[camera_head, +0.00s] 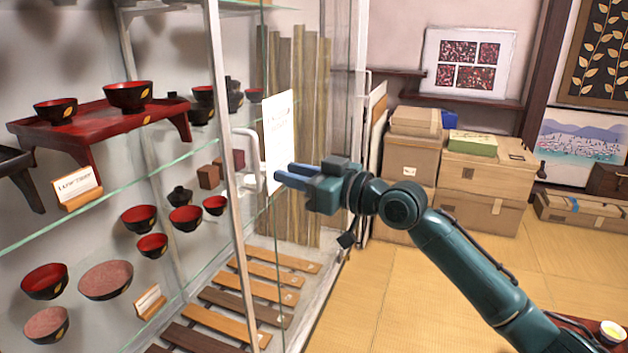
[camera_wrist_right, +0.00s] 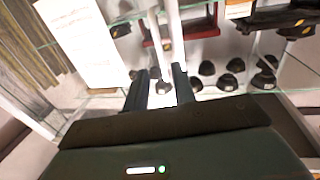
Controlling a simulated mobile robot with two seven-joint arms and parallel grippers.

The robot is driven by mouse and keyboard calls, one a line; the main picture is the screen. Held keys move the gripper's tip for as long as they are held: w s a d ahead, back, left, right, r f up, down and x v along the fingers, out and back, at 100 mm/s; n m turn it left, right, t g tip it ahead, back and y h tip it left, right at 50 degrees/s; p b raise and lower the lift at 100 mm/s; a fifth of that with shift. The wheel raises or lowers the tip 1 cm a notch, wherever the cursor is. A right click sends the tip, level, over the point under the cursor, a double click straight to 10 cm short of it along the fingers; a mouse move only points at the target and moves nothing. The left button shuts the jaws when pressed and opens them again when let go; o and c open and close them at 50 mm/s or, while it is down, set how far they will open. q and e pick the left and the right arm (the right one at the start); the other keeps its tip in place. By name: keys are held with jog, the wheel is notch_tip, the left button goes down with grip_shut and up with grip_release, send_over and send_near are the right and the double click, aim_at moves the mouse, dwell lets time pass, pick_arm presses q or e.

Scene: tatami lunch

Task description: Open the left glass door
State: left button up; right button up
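The left glass door (camera_head: 160,165) of the display cabinet is a clear pane with a pale metal frame post (camera_head: 228,140) at its right edge. A white bar handle (camera_head: 250,158) stands out from that post. My right gripper (camera_head: 281,172) is just right of the handle, its blue fingers pointing left at it. In the right wrist view my gripper (camera_wrist_right: 161,75) has its two fingers apart, with pale upright bars of the door front beyond and between them. I cannot tell whether the fingers touch the handle. My left gripper is not in view.
A white paper sign (camera_head: 280,140) hangs on the glass behind the handle. Red and black bowls (camera_head: 128,96) stand on the shelves inside. Stacked cardboard boxes (camera_head: 480,205) stand at the back right. The tatami floor (camera_head: 400,290) is clear in front of them.

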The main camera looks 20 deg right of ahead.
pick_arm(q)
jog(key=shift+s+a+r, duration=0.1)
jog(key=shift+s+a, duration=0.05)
pick_arm(e)
jog(key=shift+v, duration=2.2)
